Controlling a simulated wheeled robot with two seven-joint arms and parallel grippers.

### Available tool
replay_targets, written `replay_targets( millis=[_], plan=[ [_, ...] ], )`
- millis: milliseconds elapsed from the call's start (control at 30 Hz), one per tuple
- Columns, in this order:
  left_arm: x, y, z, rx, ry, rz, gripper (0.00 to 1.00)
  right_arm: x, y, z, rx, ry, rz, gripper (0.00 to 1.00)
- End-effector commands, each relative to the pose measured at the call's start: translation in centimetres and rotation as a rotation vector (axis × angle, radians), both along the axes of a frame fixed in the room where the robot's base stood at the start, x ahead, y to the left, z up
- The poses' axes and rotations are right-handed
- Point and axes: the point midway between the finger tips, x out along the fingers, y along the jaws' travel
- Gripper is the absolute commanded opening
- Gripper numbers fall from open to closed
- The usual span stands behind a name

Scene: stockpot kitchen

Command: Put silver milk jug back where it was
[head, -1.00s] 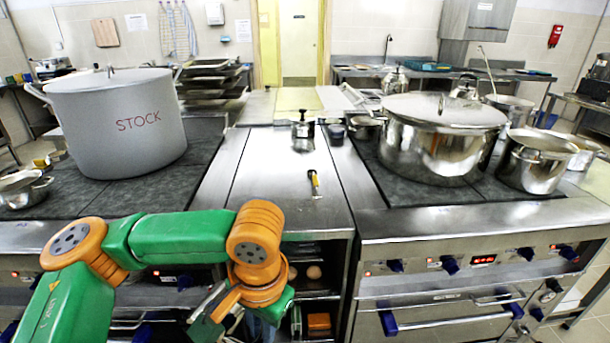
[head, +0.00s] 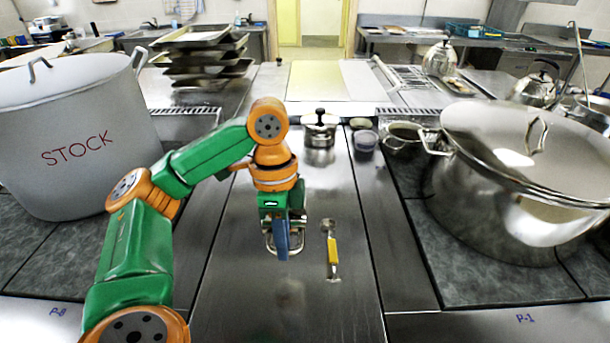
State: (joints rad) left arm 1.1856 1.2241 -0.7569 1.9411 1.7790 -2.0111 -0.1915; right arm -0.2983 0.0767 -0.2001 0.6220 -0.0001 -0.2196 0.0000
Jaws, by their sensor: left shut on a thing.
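My left gripper (head: 283,240) hangs fingers down over the steel counter strip between the two stoves. It is shut on a shiny silver thing, the silver milk jug (head: 298,240) as far as I can tell. Only narrow bright edges of it show on both sides of the fingers, and the rest is hidden behind them. I cannot tell whether it touches the counter (head: 235,290). My right gripper is not in view.
A yellow-handled tool (head: 332,255) lies just right of my gripper. A small lidded pot (head: 319,133) and a dark cup (head: 365,141) stand behind. The STOCK pot (head: 75,160) is left, a big steel pot (head: 500,210) right. The front strip is clear.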

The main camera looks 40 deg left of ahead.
Motion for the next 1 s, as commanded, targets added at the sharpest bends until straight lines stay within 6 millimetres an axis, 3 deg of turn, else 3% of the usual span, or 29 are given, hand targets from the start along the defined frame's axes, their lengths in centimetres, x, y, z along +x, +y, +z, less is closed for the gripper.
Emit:
replay_targets(
  millis=[333, 500, 767, 900, 1000],
  plan=[
    [6.4, 5.1, -4.0, -0.002, 0.004, 0.004, 0.0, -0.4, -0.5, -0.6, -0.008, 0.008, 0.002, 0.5],
    [8.6, 6.9, -7.3, -0.001, 0.006, 0.002, 0.0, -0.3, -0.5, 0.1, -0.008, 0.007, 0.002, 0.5],
    [10.1, 8.2, -9.8, 0.001, 0.004, 0.001, 0.0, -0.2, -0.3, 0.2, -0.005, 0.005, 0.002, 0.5],
    [10.0, 8.2, -12.2, 0.003, 0.005, -0.001, 0.0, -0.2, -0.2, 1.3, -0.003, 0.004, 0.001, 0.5],
    [10.1, 8.2, -12.8, 0.003, 0.001, 0.0, 0.0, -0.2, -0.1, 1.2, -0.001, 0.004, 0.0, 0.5]
  ],
)
